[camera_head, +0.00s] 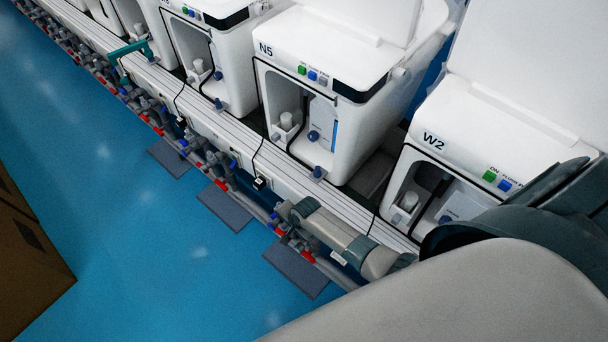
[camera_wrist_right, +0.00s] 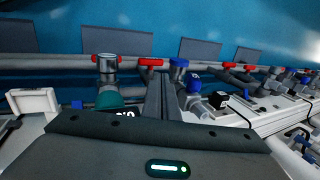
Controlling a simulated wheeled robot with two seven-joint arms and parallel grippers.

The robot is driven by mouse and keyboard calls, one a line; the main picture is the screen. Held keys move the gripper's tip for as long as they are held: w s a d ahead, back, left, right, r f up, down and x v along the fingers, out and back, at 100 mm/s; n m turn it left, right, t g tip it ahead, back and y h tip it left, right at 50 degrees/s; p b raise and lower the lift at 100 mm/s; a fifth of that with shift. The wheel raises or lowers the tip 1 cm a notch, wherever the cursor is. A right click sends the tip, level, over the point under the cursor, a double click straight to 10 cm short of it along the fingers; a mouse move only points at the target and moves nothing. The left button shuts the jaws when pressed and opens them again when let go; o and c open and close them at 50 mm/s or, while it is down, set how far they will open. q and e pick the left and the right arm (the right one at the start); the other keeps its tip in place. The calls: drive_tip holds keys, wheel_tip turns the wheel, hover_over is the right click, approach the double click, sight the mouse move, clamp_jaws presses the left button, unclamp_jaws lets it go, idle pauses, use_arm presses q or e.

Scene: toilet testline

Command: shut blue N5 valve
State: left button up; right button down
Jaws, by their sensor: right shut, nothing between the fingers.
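The toilet unit marked N5 (camera_head: 285,40) stands in the row, with the pipe run low in front of it. My right arm comes in from the lower right. My right gripper (camera_head: 286,211) is at the pipes below N5, shut and empty. In the right wrist view its dark fingers (camera_wrist_right: 161,88) point toward the pipes, between a red handle (camera_wrist_right: 150,62) and a blue valve handle (camera_wrist_right: 179,64). They look close to the blue handle; I cannot tell whether they touch. A second blue knob (camera_wrist_right: 194,83) sits just right of it. My left gripper is not in view.
Unit W2 (camera_head: 434,141) stands to the right of N5. A white ledge (camera_head: 215,118) runs between the units and the pipes. Grey mats (camera_head: 224,206) lie on the open blue floor (camera_head: 150,250). A brown box (camera_head: 30,255) is at the left.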

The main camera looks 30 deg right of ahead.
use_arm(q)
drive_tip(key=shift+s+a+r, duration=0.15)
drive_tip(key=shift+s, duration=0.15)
use_arm(e)
drive_tip(key=s+d+r, duration=0.3)
drive_tip(key=s+r, duration=0.3)
drive_tip(key=s, duration=0.2)
drive_tip(key=shift+r, duration=0.35)
